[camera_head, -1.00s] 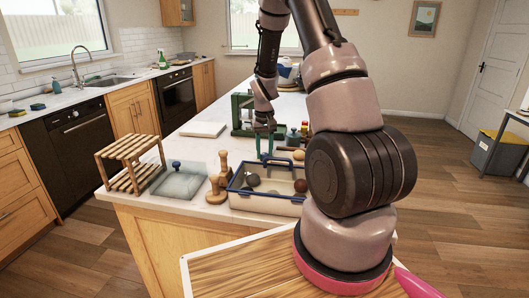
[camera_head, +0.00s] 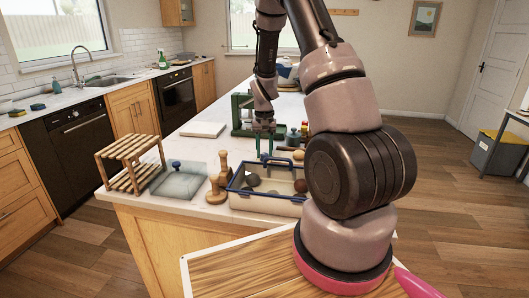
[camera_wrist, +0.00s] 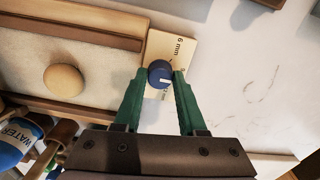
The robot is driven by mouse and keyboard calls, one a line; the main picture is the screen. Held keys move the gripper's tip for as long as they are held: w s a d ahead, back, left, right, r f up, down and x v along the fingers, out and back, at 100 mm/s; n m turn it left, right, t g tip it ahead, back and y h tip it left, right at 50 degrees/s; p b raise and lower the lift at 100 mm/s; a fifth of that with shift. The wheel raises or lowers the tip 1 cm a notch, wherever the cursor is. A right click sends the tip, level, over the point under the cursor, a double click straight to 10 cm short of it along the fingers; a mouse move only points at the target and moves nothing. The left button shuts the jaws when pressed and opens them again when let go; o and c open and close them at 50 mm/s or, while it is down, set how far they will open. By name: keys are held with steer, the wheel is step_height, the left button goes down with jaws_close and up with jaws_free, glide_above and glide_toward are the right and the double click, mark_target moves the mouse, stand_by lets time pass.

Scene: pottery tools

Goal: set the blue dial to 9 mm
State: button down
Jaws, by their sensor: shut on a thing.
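The blue dial (camera_wrist: 160,74) sits on a cream scale plate (camera_wrist: 183,45) in the wrist view. A "6 mm" label is readable above and right of the dial; another marking beside it is partly hidden by a finger. A short pale line shows on the dial's face, but I cannot tell which number it points to. My gripper (camera_wrist: 161,80) has its green fingers shut on the dial, one on each side. In the head view my gripper (camera_head: 264,145) points down over the worktop; the dial cannot be made out there.
A wooden-edged piece with a round tan knob (camera_wrist: 63,80) lies left of the dial. A "WATER" bottle (camera_wrist: 18,140) is at lower left. A blue-rimmed bin (camera_head: 262,206), a wooden tool (camera_head: 215,188), a slatted rack (camera_head: 130,160) and a green device (camera_head: 241,112) stand around.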

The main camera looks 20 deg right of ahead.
mark_target(264, 154)
steer(key=shift+c, duration=2.4)
jaws_free()
step_height(264, 154, up, 11)
